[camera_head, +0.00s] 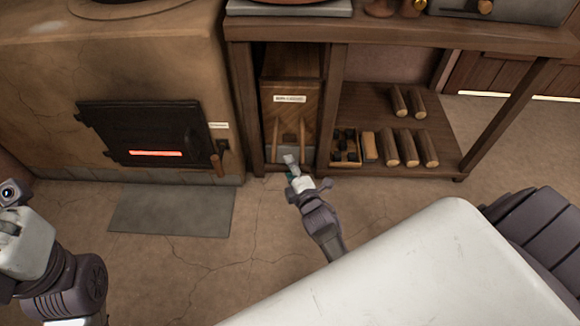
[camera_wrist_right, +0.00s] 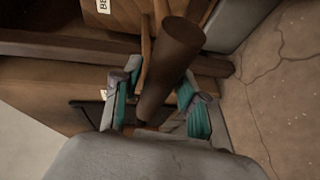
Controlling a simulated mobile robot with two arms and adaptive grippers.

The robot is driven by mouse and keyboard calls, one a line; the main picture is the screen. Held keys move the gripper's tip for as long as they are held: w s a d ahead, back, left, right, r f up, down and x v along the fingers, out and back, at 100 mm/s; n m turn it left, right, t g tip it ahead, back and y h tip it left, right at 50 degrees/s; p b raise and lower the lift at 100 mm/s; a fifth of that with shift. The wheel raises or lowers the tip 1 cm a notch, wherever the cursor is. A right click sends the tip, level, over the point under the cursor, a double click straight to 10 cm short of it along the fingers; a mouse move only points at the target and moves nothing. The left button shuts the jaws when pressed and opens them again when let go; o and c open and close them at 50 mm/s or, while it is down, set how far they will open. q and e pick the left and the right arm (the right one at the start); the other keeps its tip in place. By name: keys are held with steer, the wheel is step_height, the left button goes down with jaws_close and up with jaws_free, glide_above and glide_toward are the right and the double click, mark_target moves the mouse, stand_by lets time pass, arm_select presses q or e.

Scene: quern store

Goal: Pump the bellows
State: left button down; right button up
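The bellows (camera_head: 291,100) is a tall wooden box with a pale label, standing under the bench beside the stove. Two wooden bars (camera_head: 302,132) rise at its front, low down. My right gripper (camera_head: 291,162) is in front of its lower part. In the right wrist view, a thick dark brown round handle (camera_wrist_right: 168,70) lies between the spread fingers of this gripper (camera_wrist_right: 160,92). A gap shows on the handle's left; contact on its right is unclear. My left arm is at the lower left of the head view; its fingers do not show.
A clay stove with a black door (camera_head: 145,132) and red glow stands at left, with a grey floor plate (camera_head: 172,211) before it. The bench's lower shelf (camera_head: 373,97) holds logs (camera_head: 407,148) and a small box of dark lumps (camera_head: 345,147). Cracked floor before the bellows is otherwise clear.

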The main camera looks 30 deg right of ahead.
steer(key=shift+o, duration=0.3)
steer(key=v, duration=1.2)
steer(key=shift+f, duration=0.1)
